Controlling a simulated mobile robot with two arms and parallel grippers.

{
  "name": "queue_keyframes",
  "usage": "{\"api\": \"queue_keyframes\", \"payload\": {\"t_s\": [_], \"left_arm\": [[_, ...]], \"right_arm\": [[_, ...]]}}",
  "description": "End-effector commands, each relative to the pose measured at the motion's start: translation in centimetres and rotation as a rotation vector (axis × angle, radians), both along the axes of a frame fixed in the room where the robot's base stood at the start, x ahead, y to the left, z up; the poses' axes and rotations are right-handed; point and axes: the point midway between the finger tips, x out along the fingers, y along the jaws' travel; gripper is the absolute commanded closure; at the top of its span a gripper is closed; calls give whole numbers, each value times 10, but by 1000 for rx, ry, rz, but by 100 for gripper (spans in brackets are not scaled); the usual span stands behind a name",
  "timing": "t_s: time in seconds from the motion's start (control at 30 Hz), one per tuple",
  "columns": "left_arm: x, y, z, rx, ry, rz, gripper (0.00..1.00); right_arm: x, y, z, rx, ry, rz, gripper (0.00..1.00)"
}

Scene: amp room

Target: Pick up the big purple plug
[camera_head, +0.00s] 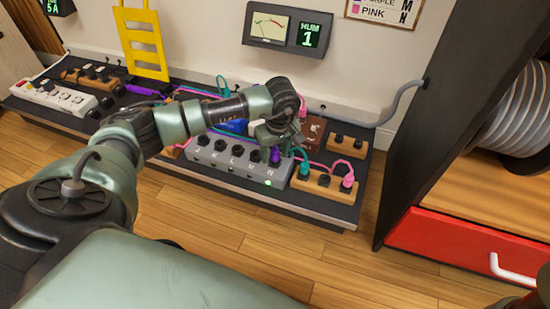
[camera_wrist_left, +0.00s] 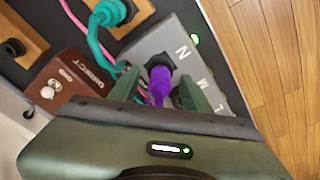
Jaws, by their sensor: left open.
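A purple plug (camera_wrist_left: 158,82) sits in the socket beside the letter N on the grey socket box (camera_wrist_left: 140,45). In the head view the purple plug (camera_head: 275,156) shows just below my left gripper (camera_head: 272,137), at the right end of the grey socket box (camera_head: 225,158). My left gripper (camera_wrist_left: 161,90) is open in the wrist view, with one finger on each side of the purple plug. Gaps show between plug and fingers. The plug's lower part is hidden by the gripper body. Another purple piece (camera_head: 141,90) lies further left in the head view.
Close by are a teal plug (camera_wrist_left: 108,14), a brown pedal box (camera_wrist_left: 65,85) and an orange strip (camera_head: 325,184) with teal and pink (camera_head: 348,182) plugs. A dark cabinet side (camera_head: 450,120) stands right. The wooden floor (camera_head: 220,220) in front is clear.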

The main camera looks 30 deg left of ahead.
Motion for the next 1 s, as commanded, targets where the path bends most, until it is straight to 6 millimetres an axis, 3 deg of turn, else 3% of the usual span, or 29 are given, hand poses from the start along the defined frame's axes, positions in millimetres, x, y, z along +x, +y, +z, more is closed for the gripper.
{"api": "queue_keyframes", "payload": {"t_s": [0.27, 0.43, 0.77, 0.93, 1.0], "left_arm": [[0, 0, -1, -1, -1, 0, 52], [0, 0, -1, -1, -1, 0, 99], [0, 0, 0, -1, -2, 0, 100], [1, 0, 11, -1, -2, 0, 100], [1, 0, 21, -1, -3, 0, 100]], "right_arm": [[-2, 0, 1, -1, -4, -1, 64], [-2, 0, 1, 0, -4, 0, 64], [-1, 0, 2, 0, -4, 0, 64], [-1, 0, 7, 2, -6, 2, 64], [8, -1, 2, 3, 26, 1, 64]]}}
